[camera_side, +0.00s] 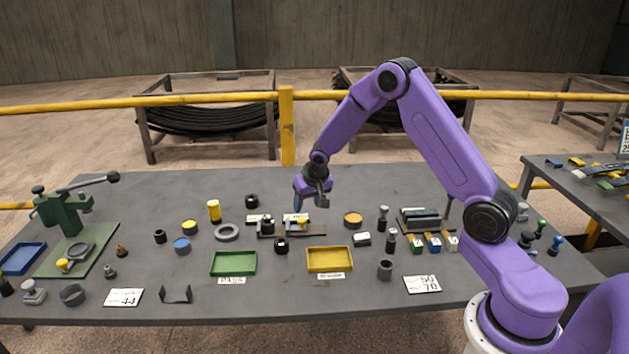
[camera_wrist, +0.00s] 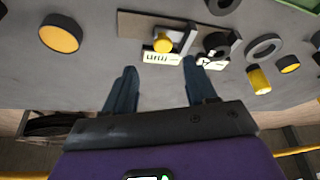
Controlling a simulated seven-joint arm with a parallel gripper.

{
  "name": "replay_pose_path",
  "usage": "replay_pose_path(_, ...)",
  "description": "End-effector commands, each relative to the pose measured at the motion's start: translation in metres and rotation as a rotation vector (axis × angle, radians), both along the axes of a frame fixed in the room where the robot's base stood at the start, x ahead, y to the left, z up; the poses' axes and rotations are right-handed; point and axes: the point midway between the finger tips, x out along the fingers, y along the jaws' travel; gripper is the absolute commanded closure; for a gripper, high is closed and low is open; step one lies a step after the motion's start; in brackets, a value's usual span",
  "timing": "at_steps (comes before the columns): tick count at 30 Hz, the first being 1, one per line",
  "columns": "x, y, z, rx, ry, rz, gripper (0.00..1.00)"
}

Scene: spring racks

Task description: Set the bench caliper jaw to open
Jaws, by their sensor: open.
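The bench caliper (camera_side: 285,230) lies near the middle of the grey table, a dark bar with a yellow knob (camera_side: 301,223) and pale label plates behind it. In the wrist view the caliper's brown base (camera_wrist: 135,27), its yellow knob (camera_wrist: 163,42) and a grey jaw piece beside the knob show ahead of my fingers. How far apart the jaw parts stand is too small to tell. My gripper (camera_side: 312,206) is above the table, just behind and right of the caliper. Its two blue fingers (camera_wrist: 160,88) are apart and empty, not touching the caliper.
A green tray (camera_side: 213,272) and a yellow tray (camera_side: 310,268) stand in front. The table behind is mostly clear.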

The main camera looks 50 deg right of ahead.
Motion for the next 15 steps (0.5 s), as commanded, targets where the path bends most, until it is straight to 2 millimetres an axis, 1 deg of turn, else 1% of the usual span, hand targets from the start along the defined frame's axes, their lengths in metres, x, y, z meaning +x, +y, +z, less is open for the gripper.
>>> replay_pose_path(1, -0.003, 0.002, 0.009, 0.001, -0.002, -0.001, 0.44)
replay_pose_path(9, -0.019, 0.007, 0.050, 0.000, -0.003, -0.002, 0.44)
replay_pose_path(15, -0.029, 0.011, 0.076, -0.001, -0.001, -0.002, 0.44)
